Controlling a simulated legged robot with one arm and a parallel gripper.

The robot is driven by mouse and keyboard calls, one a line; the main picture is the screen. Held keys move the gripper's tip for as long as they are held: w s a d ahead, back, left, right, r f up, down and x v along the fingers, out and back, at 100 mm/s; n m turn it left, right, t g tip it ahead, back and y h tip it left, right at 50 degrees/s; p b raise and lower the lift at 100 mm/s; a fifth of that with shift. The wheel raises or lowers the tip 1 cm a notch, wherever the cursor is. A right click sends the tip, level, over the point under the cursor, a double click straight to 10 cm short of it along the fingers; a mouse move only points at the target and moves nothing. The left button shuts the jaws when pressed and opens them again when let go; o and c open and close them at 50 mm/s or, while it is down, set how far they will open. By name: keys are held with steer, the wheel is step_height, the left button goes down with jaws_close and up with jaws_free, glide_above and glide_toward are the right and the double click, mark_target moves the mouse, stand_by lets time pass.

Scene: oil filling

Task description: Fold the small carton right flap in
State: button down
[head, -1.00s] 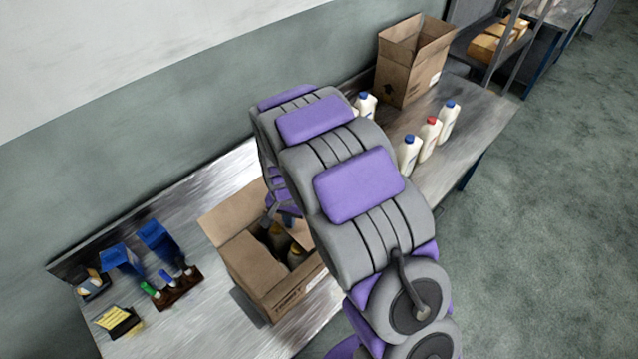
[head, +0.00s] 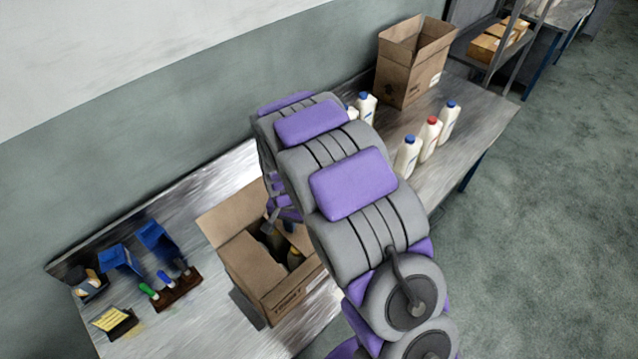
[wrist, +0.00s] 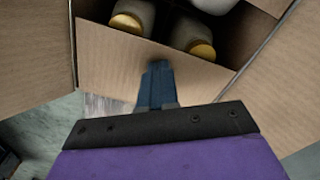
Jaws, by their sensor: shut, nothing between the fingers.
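The small carton (head: 262,285) stands open on the metal table, with bottles inside; its back-left flap (head: 235,212) stands up and out. My arm hides its right side in the head view. In the wrist view, two bottles with gold caps (wrist: 201,49) show inside. A cardboard flap (wrist: 110,62) crosses the middle, between the bottles and my gripper. Wide flaps also spread at the left (wrist: 35,55) and right (wrist: 285,95). My gripper (wrist: 157,68) is shut and empty, its blue fingertips over that middle flap. Whether they touch it I cannot tell.
A larger open carton (head: 412,62) stands at the table's far end, with several white bottles (head: 430,138) nearer. Blue bins (head: 122,260), a dark rack of coloured-handled tools (head: 175,290) and a yellow pad (head: 115,322) lie left of the small carton.

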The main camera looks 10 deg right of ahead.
step_height(320, 180, up, 11)
steer(key=p, duration=0.2)
stand_by(0.3)
steer(key=s+d+r+n+b, duration=0.2)
steer(key=s+d+r+b, duration=0.1)
steer(key=s+d+b, duration=0.9)
steer(key=s+d+f+n+g+b, duration=0.1)
steer(key=s+f+b, duration=0.1)
steer(key=s, duration=0.8)
steer(key=s+d+f+n+b, duration=0.1)
steer(key=s+f+b, duration=0.1)
steer(key=s, duration=0.8)
steer(key=shift+n+g, duration=0.4)
steer(key=shift+d+f, duration=0.1)
